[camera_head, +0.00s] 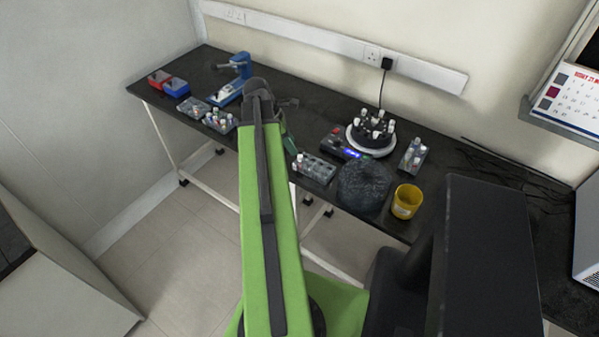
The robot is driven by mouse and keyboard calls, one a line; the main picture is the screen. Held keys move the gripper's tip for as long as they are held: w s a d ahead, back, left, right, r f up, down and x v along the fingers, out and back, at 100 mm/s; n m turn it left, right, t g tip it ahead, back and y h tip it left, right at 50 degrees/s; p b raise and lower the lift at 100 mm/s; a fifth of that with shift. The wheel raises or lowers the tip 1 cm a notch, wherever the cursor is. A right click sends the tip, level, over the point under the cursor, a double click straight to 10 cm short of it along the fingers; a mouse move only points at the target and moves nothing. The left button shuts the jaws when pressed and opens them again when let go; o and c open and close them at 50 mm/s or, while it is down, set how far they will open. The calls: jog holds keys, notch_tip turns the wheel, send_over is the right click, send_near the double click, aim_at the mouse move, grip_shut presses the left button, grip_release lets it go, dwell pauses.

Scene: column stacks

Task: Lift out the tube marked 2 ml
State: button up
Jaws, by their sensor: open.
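The tube marked 2 ml cannot be picked out, because the markings are too small to read. Capped tubes stand in several places on the black bench (330,110). Several stand in a round dark carousel (371,141) on a white base. A grey rack (318,170) in front of it has a white-capped tube (299,158) at its left end. A small rack (412,157) at the right holds tubes. Two more racks (193,108) (218,122) with tubes stand left of my arm. My gripper (288,103) is open, over the bench beyond my arm's elbow, partly hidden; no tube shows in it.
A device with a blue display (341,147) sits left of the carousel. A dark rounded lump (364,187) and a yellow tub (406,202) stand near the front edge. A blue device (236,80) and red and blue bins (176,87) are at left.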

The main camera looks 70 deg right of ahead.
aim_at(299, 156)
jog(key=shift+x, duration=0.95)
jog(key=b+x, duration=0.5)
jog(key=shift+w+f, duration=0.1)
jog(key=shift+f, duration=0.15)
jog(key=shift+r, duration=0.2)
grip_shut()
